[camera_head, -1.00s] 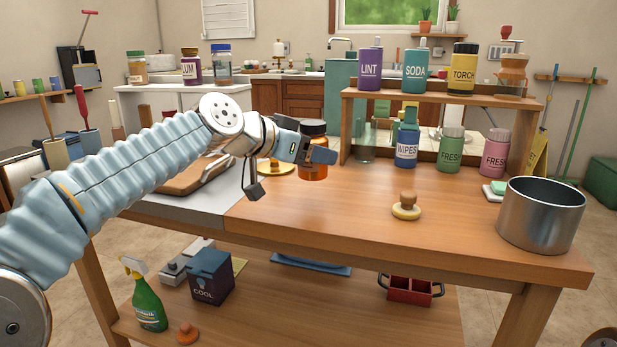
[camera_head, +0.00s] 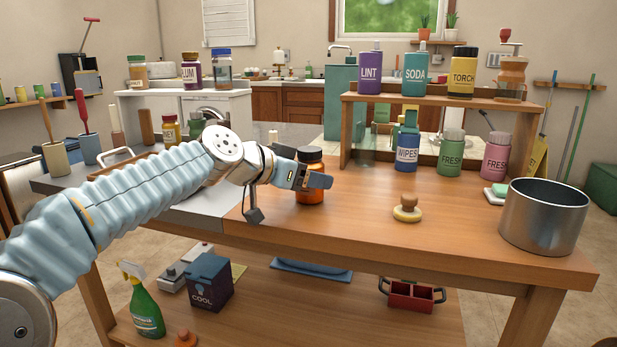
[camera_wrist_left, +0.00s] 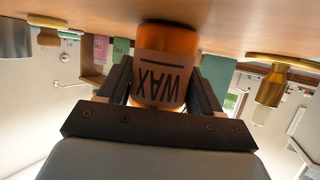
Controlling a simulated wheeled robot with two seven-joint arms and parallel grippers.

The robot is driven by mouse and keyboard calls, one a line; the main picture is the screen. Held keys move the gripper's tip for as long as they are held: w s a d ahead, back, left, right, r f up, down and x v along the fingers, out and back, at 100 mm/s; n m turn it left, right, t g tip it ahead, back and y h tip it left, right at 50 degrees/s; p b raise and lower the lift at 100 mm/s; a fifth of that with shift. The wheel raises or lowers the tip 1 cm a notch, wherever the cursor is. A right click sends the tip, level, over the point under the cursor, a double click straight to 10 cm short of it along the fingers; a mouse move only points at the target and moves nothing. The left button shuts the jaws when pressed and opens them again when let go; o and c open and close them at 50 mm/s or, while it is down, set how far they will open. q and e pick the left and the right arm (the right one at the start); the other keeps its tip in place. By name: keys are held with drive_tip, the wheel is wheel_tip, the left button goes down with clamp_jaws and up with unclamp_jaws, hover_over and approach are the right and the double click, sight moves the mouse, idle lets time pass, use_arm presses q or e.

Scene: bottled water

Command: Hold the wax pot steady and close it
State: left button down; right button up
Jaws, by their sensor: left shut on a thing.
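The wax pot (camera_head: 310,192) is an amber jar with a dark lid (camera_head: 310,154) on top, near the middle of the table. I cannot tell whether the lid is tight. My left gripper (camera_head: 316,180) reaches in from the left and is shut on the pot's body, below the lid. In the left wrist view the pot (camera_wrist_left: 163,75) appears upside down between the two dark fingers (camera_wrist_left: 160,92), its WAX label facing the camera. The pot looks upright, on or just above the tabletop. My right gripper is not in view.
A knobbed wooden piece (camera_head: 407,209) and a large metal pot (camera_head: 545,217) stand to the right on the table (camera_head: 370,235). A shelf (camera_head: 440,101) with bottles stands behind. A yellow disc with a knob (camera_wrist_left: 270,88) shows in the left wrist view. The table's front middle is clear.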

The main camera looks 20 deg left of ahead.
use_arm(q)
drive_tip(key=shift+f, duration=0.15)
drive_tip(key=shift+c, duration=0.9)
unclamp_jaws()
drive_tip(key=shift+s+a+r, duration=0.1)
drive_tip(key=shift+r, duration=0.15)
drive_tip(key=v, duration=1.1)
drive_tip(key=shift+s+a+b, duration=0.15)
drive_tip(key=shift+s+b, duration=0.1)
drive_tip(key=shift+b, duration=0.05)
